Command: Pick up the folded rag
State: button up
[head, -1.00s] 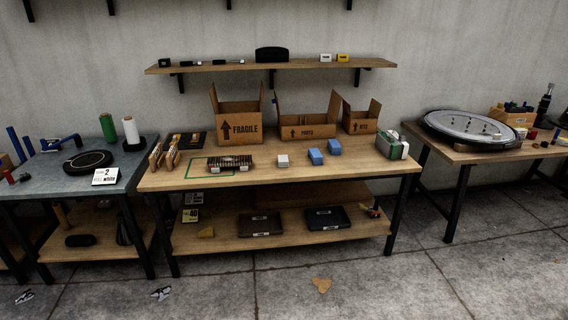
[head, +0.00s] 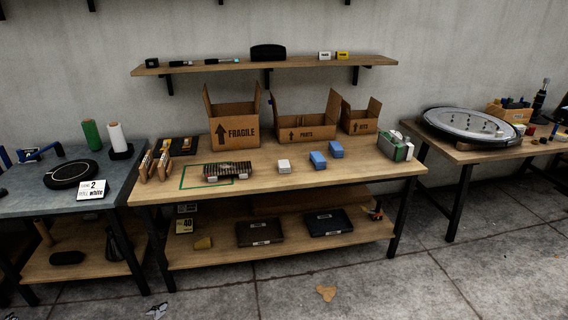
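I cannot tell for sure which thing is the folded rag. Two small blue folded-looking pieces, one in front (head: 318,160) and one behind it (head: 336,150), lie on the middle wooden workbench (head: 380,180), right of a small white block (head: 284,166). My gripper is not in view.
Open cardboard boxes, one marked FRAGILE (head: 235,128), stand along the bench's back. A striped ribbed item (head: 228,171) and a green-white dispenser (head: 394,148) are also on it. Dark trays (head: 259,232) sit below. Side tables flank the bench; the floor ahead is mostly clear.

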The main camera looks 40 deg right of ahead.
aim_at(283, 165)
jog(key=z, duration=0.2)
jog(key=i, duration=1.3)
jog(key=u, duration=0.35)
